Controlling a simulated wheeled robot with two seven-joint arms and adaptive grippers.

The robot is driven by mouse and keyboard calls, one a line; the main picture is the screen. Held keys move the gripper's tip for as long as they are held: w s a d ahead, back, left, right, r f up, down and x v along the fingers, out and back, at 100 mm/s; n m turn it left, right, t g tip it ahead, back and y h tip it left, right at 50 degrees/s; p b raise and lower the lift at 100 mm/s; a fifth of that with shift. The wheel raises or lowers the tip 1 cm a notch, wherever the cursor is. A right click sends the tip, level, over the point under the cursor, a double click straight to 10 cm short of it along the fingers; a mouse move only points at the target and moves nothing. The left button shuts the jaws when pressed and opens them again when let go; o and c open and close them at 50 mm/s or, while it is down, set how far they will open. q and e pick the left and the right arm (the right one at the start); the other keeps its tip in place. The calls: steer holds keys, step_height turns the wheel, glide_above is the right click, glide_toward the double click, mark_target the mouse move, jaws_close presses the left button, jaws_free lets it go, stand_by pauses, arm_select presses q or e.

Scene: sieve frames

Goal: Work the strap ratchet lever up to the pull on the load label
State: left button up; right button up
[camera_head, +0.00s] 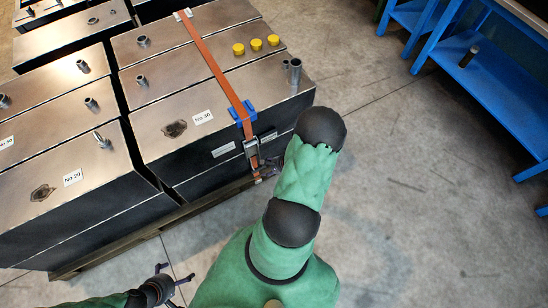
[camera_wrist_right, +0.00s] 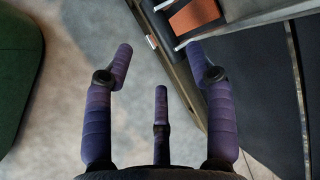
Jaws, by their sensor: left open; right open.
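An orange strap (camera_head: 215,70) runs over a steel box and down its near side across a blue corner protector (camera_head: 243,113). The metal strap ratchet (camera_head: 251,148) hangs on the strap below the protector. In the right wrist view the ratchet (camera_wrist_right: 178,42) and orange webbing (camera_wrist_right: 194,16) show at the top, beyond the fingers. White labels (camera_head: 223,149) sit on the box's side; their print is too small to read. My right gripper (camera_wrist_right: 160,72) is open and empty, just below the ratchet. Its contact with the lever cannot be told. My left gripper (camera_head: 172,281) is open and empty at the bottom left.
Several steel boxes (camera_head: 75,125) stand on a wooden pallet (camera_head: 115,240). Yellow caps (camera_head: 256,45) and short pipe stubs top the strapped box. A blue rack (camera_head: 480,80) stands at the right. The concrete floor (camera_head: 410,180) between is clear.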

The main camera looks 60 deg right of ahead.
steer(key=shift+v, duration=2.3)
steer(key=shift+a, duration=0.1)
